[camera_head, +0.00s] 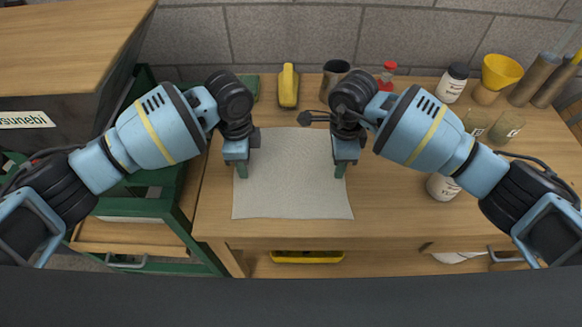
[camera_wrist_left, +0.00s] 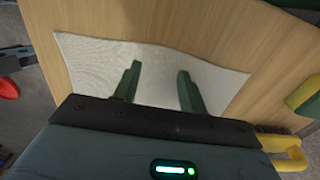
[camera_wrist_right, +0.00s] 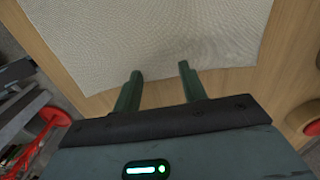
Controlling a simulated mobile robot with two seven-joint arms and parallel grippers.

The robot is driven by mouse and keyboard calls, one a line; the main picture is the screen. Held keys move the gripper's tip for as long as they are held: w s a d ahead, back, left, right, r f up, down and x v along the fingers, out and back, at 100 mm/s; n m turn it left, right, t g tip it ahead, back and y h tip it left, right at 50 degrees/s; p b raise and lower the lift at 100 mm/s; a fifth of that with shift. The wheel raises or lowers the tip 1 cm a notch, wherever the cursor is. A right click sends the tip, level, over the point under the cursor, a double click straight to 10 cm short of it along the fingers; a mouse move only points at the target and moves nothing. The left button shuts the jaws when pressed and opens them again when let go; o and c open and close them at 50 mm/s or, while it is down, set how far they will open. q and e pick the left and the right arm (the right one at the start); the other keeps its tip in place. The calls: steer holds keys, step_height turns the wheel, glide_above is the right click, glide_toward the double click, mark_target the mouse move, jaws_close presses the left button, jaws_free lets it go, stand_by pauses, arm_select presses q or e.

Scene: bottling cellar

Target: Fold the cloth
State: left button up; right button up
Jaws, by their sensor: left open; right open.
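A pale grey-white cloth (camera_head: 293,185) lies flat and spread out on the wooden table. It also shows in the left wrist view (camera_wrist_left: 105,60) and the right wrist view (camera_wrist_right: 150,40). My left gripper (camera_head: 241,172) is open over the cloth's left side, towards the back. Its two fingers (camera_wrist_left: 156,78) are apart with nothing between them but cloth below. My right gripper (camera_head: 340,170) is open at the cloth's right side, its fingers (camera_wrist_right: 159,72) apart near the edge. I cannot tell whether either gripper touches the cloth.
Along the back of the table (camera_head: 400,215) stand a yellow object (camera_head: 288,87), a dark cup (camera_head: 334,76), a red-capped bottle (camera_head: 386,75), a white jar (camera_head: 452,83) and a yellow funnel (camera_head: 500,72). Another jar (camera_head: 442,187) stands right of the cloth. The table's front strip is clear.

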arm_select(q)
steer(key=shift+f, duration=0.25)
arm_select(e)
steer(key=shift+f, duration=0.35)
arm_select(q)
steer(key=shift+f, duration=0.3)
arm_select(e)
steer(key=shift+f, duration=0.25)
arm_select(q)
steer(key=shift+s+r, duration=0.1)
steer(key=shift+c, duration=1.1)
arm_select(e)
steer(key=shift+s+r, duration=0.1)
steer(key=shift+c, duration=1.1)
arm_select(q)
jaws_close()
arm_select(e)
jaws_close()
